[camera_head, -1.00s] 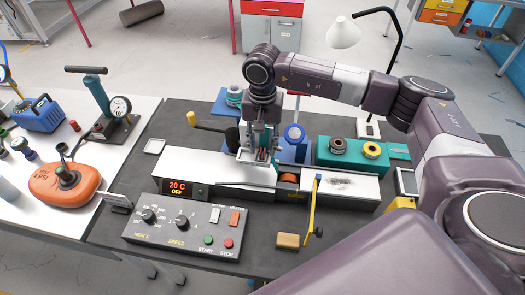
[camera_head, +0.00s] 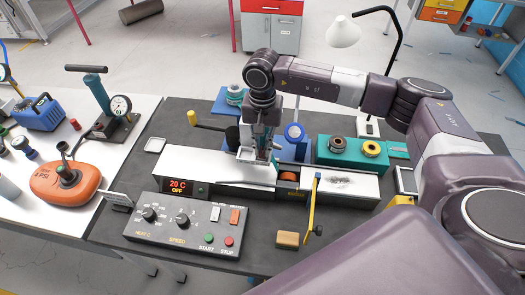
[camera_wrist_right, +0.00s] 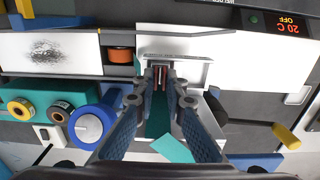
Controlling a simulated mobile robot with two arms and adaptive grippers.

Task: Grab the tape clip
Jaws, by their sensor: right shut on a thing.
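My right gripper (camera_head: 262,152) points down at the machine in the middle of the dark table. In the right wrist view its two blue-grey fingers (camera_wrist_right: 162,84) are close together, shut on a small reddish-brown piece, which seems to be the tape clip (camera_wrist_right: 160,72). The piece sits in a pale metal bracket (camera_wrist_right: 192,72) on the machine. Most of it is hidden between the fingertips, and in the head view the gripper covers it. A teal strip (camera_wrist_right: 158,118) runs below the fingers. My left gripper is not in view.
An orange roller (camera_head: 289,177) lies right of the gripper. A teal holder (camera_head: 330,160) with tape rolls, a blue-rimmed reel (camera_head: 294,133) and a yellow-handled crank (camera_head: 207,124) surround it. The control box (camera_head: 190,227) stands in front, near a yellow lever (camera_head: 313,205).

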